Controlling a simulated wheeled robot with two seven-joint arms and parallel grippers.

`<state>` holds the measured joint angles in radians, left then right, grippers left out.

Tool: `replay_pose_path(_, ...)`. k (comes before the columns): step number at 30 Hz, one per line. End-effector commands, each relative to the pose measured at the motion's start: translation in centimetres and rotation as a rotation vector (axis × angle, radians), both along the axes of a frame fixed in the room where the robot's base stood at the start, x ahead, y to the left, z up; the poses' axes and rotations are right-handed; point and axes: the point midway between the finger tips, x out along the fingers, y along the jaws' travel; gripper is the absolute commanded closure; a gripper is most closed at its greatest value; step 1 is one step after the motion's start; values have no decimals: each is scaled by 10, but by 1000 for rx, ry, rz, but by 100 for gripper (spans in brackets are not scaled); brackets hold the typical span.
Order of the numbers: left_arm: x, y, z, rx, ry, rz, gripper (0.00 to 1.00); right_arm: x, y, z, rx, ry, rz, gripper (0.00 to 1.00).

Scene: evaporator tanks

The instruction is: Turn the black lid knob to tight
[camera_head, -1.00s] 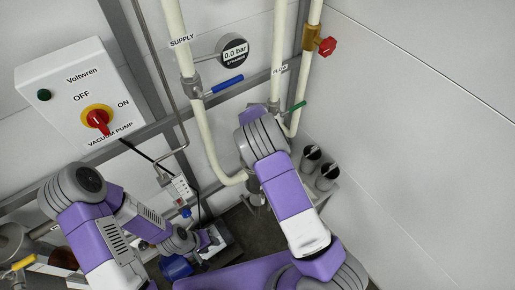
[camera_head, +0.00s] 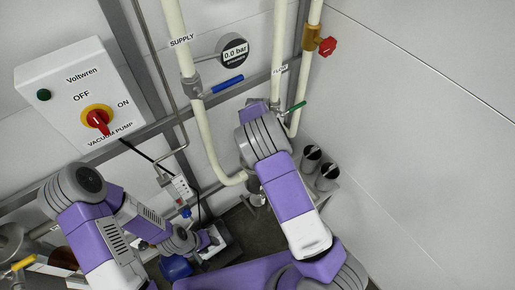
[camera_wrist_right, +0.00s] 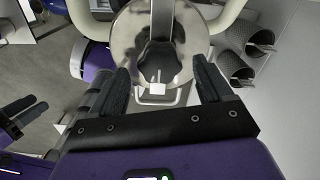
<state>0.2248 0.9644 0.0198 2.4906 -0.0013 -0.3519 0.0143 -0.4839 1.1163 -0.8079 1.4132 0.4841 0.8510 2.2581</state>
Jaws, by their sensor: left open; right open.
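In the right wrist view, a round metal lid (camera_wrist_right: 128,32) lies ahead of my right gripper (camera_wrist_right: 161,76). The black knob (camera_wrist_right: 159,55) is at the lid's middle, dark against the shiny metal. The two black fingers of my right gripper stand apart, one on each side of the knob's near end. I cannot tell whether either finger touches it. In the head view, my right arm hides this gripper and the knob. My left gripper (camera_head: 209,240) is low in the head view, away from the lid; its open black fingers also show at the left of the wrist view (camera_wrist_right: 22,118).
Pale pipes (camera_wrist_right: 226,18) flank the lid. Two metal cylinders (camera_head: 319,167) stand near the right wall. The vacuum pump box (camera_head: 80,95) is at left, its red switch (camera_head: 98,119) on it. A blue handle (camera_head: 222,84) and green handle (camera_head: 297,106) stick out from the pipes.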

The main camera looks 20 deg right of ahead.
Motion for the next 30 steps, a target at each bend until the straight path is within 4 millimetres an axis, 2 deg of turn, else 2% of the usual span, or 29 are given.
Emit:
replay_pose_path(1,0,0,-1,0,0,0,57,1,1,11,1,-4,0,21)
replay_pose_path(6,0,0,-1,0,0,0,57,1,0,39,1,-4,0,21)
replay_pose_path(10,0,0,-1,0,0,0,57,0,0,51,0,-2,1,21)
replay_pose_path(30,0,0,-1,0,0,0,57,0,0,55,0,0,0,21)
